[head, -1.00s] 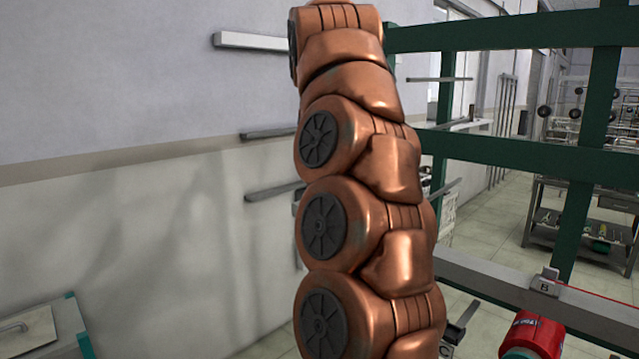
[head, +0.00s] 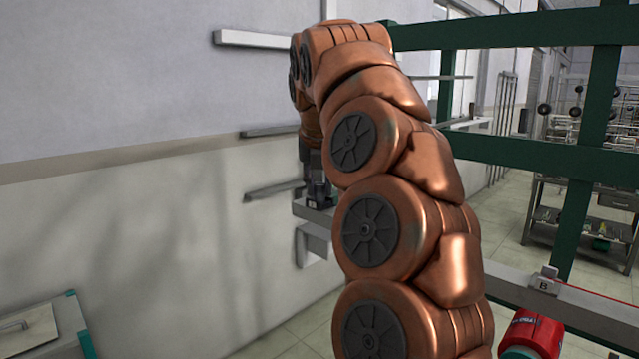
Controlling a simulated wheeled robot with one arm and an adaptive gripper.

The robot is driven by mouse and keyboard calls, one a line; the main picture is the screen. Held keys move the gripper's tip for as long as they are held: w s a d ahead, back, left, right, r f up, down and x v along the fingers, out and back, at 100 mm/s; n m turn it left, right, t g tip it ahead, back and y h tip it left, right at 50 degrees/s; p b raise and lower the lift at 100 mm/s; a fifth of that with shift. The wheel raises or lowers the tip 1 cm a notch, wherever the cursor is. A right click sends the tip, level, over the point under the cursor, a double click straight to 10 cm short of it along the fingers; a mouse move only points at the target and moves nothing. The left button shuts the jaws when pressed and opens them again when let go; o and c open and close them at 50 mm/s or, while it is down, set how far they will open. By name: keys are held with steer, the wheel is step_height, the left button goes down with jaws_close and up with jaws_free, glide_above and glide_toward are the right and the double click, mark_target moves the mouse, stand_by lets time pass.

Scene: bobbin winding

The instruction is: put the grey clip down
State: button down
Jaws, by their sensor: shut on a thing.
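My gripper (head: 319,197) shows small and dark in the head view, left of my copper arm and in front of the wall. It points down and is shut on the grey clip, which is too small and too dark here to make out apart from the fingers. The fingertips are just above or at a light grey wall bracket (head: 314,240) with a flat top. I cannot tell whether the clip touches it.
Grey wall bars (head: 250,40) stick out from the wall. A green frame (head: 510,153) stands at the right. Its grey rail carries a grey block marked B (head: 545,281), with a red bobbin (head: 535,335) below. A cabinet (head: 40,335) is at lower left.

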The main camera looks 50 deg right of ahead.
mark_target(319, 185)
steer(key=c, duration=1)
jaws_free()
steer(key=shift+f, duration=0.1)
steer(key=shift+v, duration=2.1)
steer(key=s+a, duration=0.2)
steer(key=a, duration=0.1)
steer(key=s+a+b, duration=0.1)
steer(key=s+a, duration=0.2)
steer(key=s+a+r+b, duration=0.1)
steer(key=s+a, duration=0.2)
steer(key=shift+s, duration=0.25)
